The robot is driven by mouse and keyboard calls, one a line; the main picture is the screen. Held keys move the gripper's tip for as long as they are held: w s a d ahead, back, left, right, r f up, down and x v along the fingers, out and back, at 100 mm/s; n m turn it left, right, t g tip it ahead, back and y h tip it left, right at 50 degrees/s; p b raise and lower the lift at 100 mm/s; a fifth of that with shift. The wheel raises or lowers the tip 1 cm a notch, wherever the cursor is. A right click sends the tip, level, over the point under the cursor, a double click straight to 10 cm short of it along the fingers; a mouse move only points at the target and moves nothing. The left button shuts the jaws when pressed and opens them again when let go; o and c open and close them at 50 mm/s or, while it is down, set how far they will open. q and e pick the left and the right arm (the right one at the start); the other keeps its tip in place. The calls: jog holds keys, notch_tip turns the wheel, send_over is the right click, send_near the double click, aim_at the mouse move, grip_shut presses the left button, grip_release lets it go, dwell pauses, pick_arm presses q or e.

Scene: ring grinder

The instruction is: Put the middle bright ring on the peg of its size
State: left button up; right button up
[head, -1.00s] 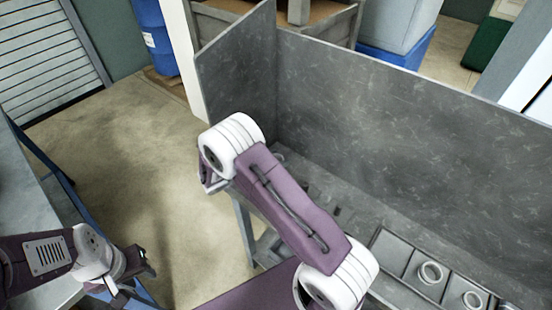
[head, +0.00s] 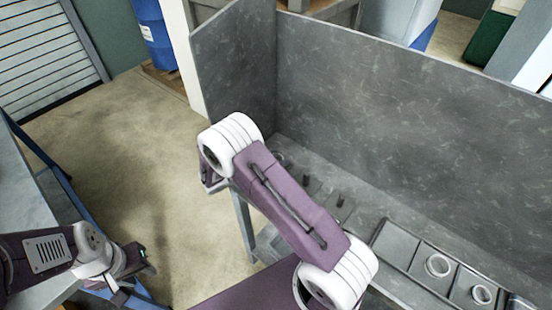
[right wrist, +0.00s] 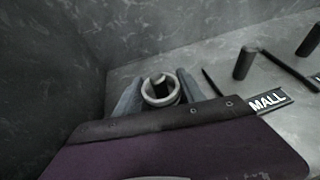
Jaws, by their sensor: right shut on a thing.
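A bright ring (right wrist: 146,95) is between the fingers of my right gripper (right wrist: 158,92) in the right wrist view, and the gripper is shut on it. A dark peg (right wrist: 160,82) shows through the ring's opening; I cannot tell whether the ring is around it or above it. A second peg (right wrist: 245,63) stands behind a plate reading "MALL" (right wrist: 268,102), its first letter hidden. A third peg (right wrist: 310,40) is further right. In the head view my right gripper is hidden behind my arm. My left gripper (head: 125,287) is at lower left, far from the rings; its jaws are unclear.
A compartment tray (head: 408,240) at lower right holds a ring (head: 437,265) and another ring (head: 481,294). Pegs (head: 340,200) stand on the grey bench beyond my arm. A tall grey panel (head: 400,120) walls the back and left. Open floor (head: 130,160) lies to the left.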

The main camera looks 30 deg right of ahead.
jog(key=shift+f+b, duration=0.45)
jog(key=shift+f, duration=0.15)
dwell(0.7)
jog(key=o, duration=1.2)
jog(key=shift+a+r+p, duration=0.3)
jog(key=shift+a, duration=0.2)
jog(key=p+v, duration=0.2)
jog(key=v, duration=0.4)
jog(key=shift+s+d, duration=0.1)
jog(key=shift+p+v, duration=0.6)
jog(key=shift+v, duration=1.5)
jog(key=shift+f, duration=0.15)
